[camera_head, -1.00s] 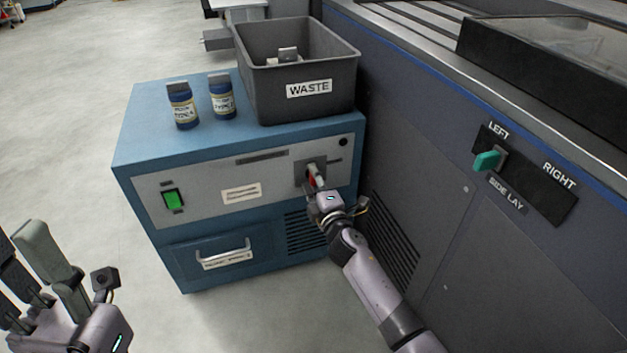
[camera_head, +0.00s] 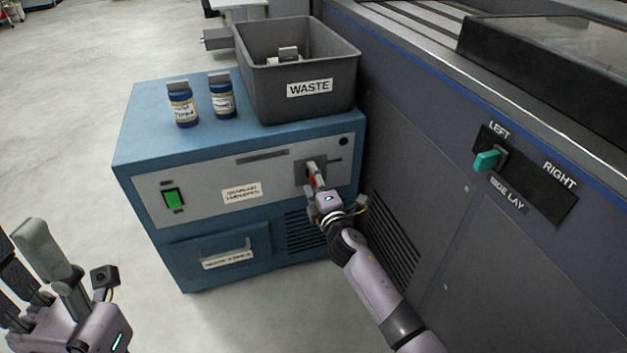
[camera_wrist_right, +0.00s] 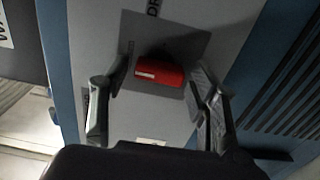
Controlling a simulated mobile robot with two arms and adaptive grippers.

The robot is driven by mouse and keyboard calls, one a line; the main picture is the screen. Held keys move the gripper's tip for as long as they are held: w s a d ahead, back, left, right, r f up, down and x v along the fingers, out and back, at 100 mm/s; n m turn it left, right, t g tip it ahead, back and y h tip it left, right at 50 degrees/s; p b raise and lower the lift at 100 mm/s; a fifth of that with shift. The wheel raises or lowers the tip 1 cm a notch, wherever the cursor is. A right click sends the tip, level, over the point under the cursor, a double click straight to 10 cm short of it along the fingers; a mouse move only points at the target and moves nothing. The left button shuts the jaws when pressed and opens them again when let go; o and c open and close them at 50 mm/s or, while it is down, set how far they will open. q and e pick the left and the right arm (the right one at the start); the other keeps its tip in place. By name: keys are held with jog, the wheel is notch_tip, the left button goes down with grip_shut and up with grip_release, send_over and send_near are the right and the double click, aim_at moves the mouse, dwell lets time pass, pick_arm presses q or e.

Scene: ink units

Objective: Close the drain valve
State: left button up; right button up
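The drain valve is a red handle (camera_wrist_right: 160,72) on a grey plate (camera_wrist_right: 190,42) in the front of the blue cabinet; part of the lettering "DR" shows beside it in the right wrist view. In the head view the handle is mostly hidden by my right gripper (camera_head: 318,188). In the right wrist view my right gripper (camera_wrist_right: 155,92) is open, with one finger on each side of the handle and gaps between. The handle lies crosswise between the fingers. My left gripper (camera_head: 30,262) is at the lower left of the head view, open and empty, away from the cabinet.
The blue cabinet (camera_head: 225,150) carries two blue bottles (camera_head: 183,108) and a grey WASTE bin (camera_head: 262,95). Its front has a green switch (camera_head: 173,199) and a drawer (camera_head: 225,258). A large machine with a teal side-lay knob (camera_head: 487,160) stands close on the right. Floor at left is clear.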

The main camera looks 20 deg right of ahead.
dwell(0.3)
jog(key=s, duration=1.2)
jog(key=shift+d, duration=0.25)
jog(key=shift+r, duration=0.1)
